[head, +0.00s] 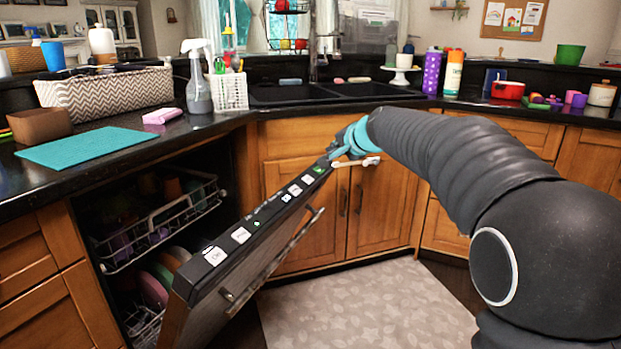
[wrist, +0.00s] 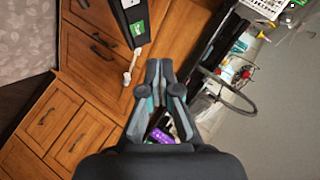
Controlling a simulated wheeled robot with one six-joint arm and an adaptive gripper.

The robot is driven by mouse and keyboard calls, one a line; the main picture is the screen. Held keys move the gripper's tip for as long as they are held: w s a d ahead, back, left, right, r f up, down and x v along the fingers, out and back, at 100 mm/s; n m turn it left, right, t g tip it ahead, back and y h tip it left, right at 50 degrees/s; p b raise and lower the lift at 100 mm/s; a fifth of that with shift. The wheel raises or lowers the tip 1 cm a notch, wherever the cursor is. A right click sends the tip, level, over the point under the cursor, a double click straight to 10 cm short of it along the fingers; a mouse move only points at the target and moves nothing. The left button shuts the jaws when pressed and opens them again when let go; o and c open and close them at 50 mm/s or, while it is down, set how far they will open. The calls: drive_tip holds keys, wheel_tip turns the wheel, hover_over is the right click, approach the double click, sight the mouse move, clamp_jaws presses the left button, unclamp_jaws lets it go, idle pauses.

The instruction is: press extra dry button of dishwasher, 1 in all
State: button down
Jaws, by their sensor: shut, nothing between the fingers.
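The dishwasher door (head: 262,243) is partly lowered, with its control panel (head: 262,217) along the top edge. Several white buttons and a green one (head: 319,169) line the panel; I cannot read which label is extra dry. My gripper (head: 340,150) has teal fingers and is shut and empty, at the panel's far end in the head view. In the wrist view my gripper (wrist: 160,68) points over the wooden cabinets, and the panel end (wrist: 128,12) with its green button (wrist: 137,28) lies left of the fingertips. I cannot tell whether they touch the panel.
Dish racks (head: 160,225) with dishes show inside the dishwasher. A white strap-like item (head: 362,162) is beside my fingers on the cabinet. The counter holds a teal mat (head: 82,147), a woven basket (head: 105,95) and a spray bottle (head: 197,85). A rug (head: 370,305) covers clear floor.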

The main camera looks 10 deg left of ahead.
sight(308, 175)
drive_tip(key=w, duration=0.1)
drive_tip(key=w+a, duration=0.1)
drive_tip(key=w, duration=0.1)
drive_tip(key=shift+a+m, duration=0.2)
drive_tip(key=shift+m, duration=0.2)
drive_tip(key=shift+f, duration=0.1)
drive_tip(key=shift+w+a+f+b, duration=0.25)
drive_tip(key=shift+a+f+b, duration=0.4)
drive_tip(key=shift+f, duration=0.6)
drive_tip(key=shift+w+a+f+b, duration=0.25)
drive_tip(key=shift+a+f+b, duration=0.4)
drive_tip(key=shift+f, duration=0.65)
drive_tip(key=shift+w+a+f+b, duration=0.25)
drive_tip(key=shift+a+f+b, duration=0.4)
drive_tip(key=shift+f, duration=0.6)
drive_tip(key=shift+f, duration=0.15)
drive_tip(key=shift+a+f+b, duration=0.15)
drive_tip(key=shift+f+b, duration=0.05)
drive_tip(key=shift+b, duration=0.1)
drive_tip(key=shift+w+a+f, duration=0.1)
drive_tip(key=shift+a+f, duration=0.05)
drive_tip(key=shift+f, duration=0.2)
drive_tip(key=shift+r, duration=0.15)
drive_tip(key=shift+d+r, duration=0.3)
drive_tip(key=shift+r, duration=0.25)
